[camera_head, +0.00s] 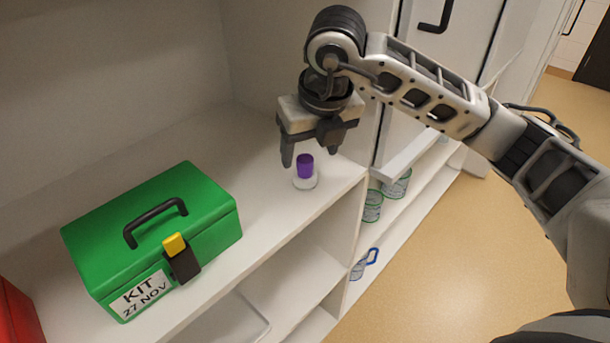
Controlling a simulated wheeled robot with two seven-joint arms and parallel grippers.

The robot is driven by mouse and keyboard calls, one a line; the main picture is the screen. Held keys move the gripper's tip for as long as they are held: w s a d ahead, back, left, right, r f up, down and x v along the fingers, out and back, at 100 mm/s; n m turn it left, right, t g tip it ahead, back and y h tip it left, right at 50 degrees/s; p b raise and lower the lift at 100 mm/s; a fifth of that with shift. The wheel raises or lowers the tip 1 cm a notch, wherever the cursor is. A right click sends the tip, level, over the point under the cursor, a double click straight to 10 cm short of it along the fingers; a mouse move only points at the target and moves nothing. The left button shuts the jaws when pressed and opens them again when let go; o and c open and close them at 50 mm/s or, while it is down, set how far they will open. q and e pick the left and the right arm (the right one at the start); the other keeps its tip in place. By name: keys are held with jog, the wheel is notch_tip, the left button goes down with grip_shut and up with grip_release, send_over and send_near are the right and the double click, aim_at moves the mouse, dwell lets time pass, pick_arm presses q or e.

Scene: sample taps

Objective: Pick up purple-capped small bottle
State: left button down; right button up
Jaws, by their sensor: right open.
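The small bottle (305,182) has a purple cap (305,165) and a clear body. It stands upright on the white shelf near its front edge. My right gripper (308,156) points down just above and behind the bottle in the picture. It is open, with one dark finger left of the cap and the other to its upper right. I cannot tell whether the fingers are level with the cap. Nothing is held. My left gripper is not in view.
A green kit box (155,240) with a dark handle and yellow latch stands left on the white shelf (270,215). A red object (17,318) is at the lower left corner. Green-rimmed glass containers (373,206) sit on a lower shelf. Shelf around the bottle is clear.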

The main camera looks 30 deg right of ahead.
aim_at(306, 160)
jog(key=x, duration=0.5)
jog(key=shift+a+r, duration=0.1)
jog(key=shift+a, duration=0.15)
jog(key=c, duration=1.1)
